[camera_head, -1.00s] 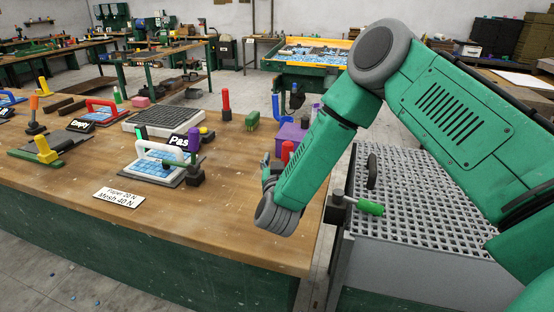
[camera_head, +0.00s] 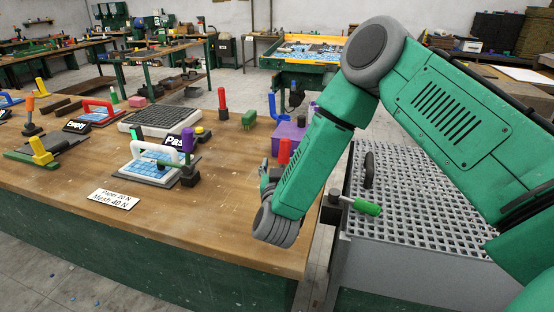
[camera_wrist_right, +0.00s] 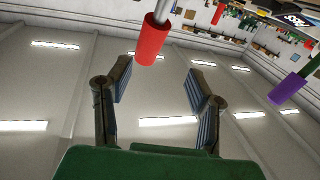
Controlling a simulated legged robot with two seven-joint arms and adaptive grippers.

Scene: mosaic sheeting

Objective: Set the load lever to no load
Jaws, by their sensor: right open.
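Several levers with coloured handles stand on the wooden bench, and I cannot tell for sure which is the load lever. A red upright handle (camera_head: 284,151) stands near the bench's right end, close to my right gripper (camera_head: 265,174). In the right wrist view a red handle (camera_wrist_right: 152,40) shows above the open, empty fingers (camera_wrist_right: 158,72), apart from them, with a purple handle (camera_wrist_right: 288,89) to the right. The arm partly hides the gripper in the head view. A green-handled lever (camera_head: 366,207) sits on the grey grid box at right. My left gripper is out of view.
A card reading Paper 20 N, Mesh 40 N (camera_head: 113,199) lies on the bench (camera_head: 190,230). A white-handled frame (camera_head: 152,168) stands behind it, near the Pass sign (camera_head: 179,140). A purple box (camera_head: 288,134) is beyond the gripper. The front of the bench is clear.

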